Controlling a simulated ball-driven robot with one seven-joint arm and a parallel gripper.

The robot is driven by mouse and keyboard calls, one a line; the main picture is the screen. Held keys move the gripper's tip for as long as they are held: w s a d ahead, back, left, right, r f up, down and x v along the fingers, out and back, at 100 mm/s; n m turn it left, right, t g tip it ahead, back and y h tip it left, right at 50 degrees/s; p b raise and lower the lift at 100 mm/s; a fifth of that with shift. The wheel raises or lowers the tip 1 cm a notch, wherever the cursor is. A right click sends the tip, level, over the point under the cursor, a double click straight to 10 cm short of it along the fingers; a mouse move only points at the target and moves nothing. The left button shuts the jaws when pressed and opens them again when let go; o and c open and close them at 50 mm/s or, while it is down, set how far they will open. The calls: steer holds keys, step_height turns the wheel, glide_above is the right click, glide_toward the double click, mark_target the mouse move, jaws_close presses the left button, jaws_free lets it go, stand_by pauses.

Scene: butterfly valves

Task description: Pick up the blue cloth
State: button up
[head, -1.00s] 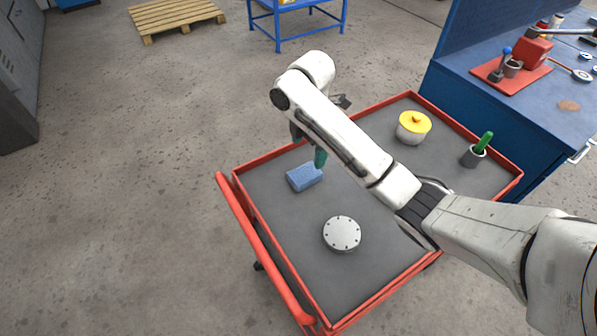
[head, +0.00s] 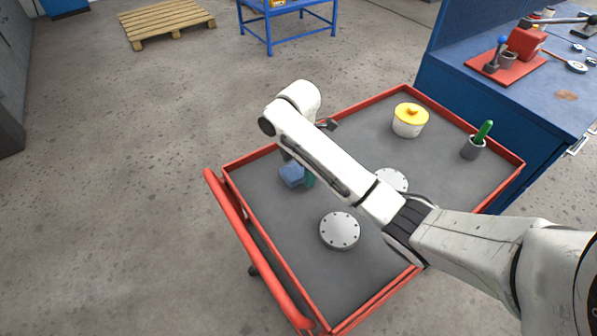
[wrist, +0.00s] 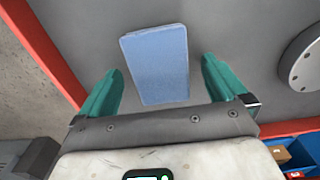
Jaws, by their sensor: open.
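The blue cloth (head: 291,176) is a folded, flat block on the grey top of the red-rimmed cart, near its left corner. In the wrist view the cloth (wrist: 158,50) shows whole, slightly tilted, between my two green fingers. My gripper (wrist: 161,74) is open, with one finger on each side of the cloth and a gap to both of its long edges. In the head view my arm hides most of the gripper; a green finger shows just right of the cloth. I cannot tell how high the fingertips are above the cart.
A grey bolted disc (head: 340,230) lies in front of the cloth on the cart. Another disc (head: 391,180) is partly behind my arm. A yellow-lidded pot (head: 409,120) and a grey cup with a green item (head: 473,147) stand farther right. The cart's red rim (head: 262,152) runs close behind the cloth.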

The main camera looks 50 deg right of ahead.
steer(key=shift+c, duration=0.5)
steer(key=c, duration=1)
steer(key=shift+r, duration=0.1)
steer(key=shift+r, duration=0.7)
steer(key=shift+s+d+r+p, duration=0.15)
steer(key=shift+s+r+p, duration=1.75)
steer(key=shift+s+p, duration=0.4)
steer(key=shift+s+d+r+p, duration=0.1)
steer(key=shift+s+r+p, duration=1.8)
steer(key=shift+s+p, duration=0.35)
steer(key=shift+s+d+r+p, duration=0.15)
steer(key=shift+s+r+p, duration=1.75)
steer(key=shift+s+p, duration=0.4)
steer(key=shift+s, duration=0.15)
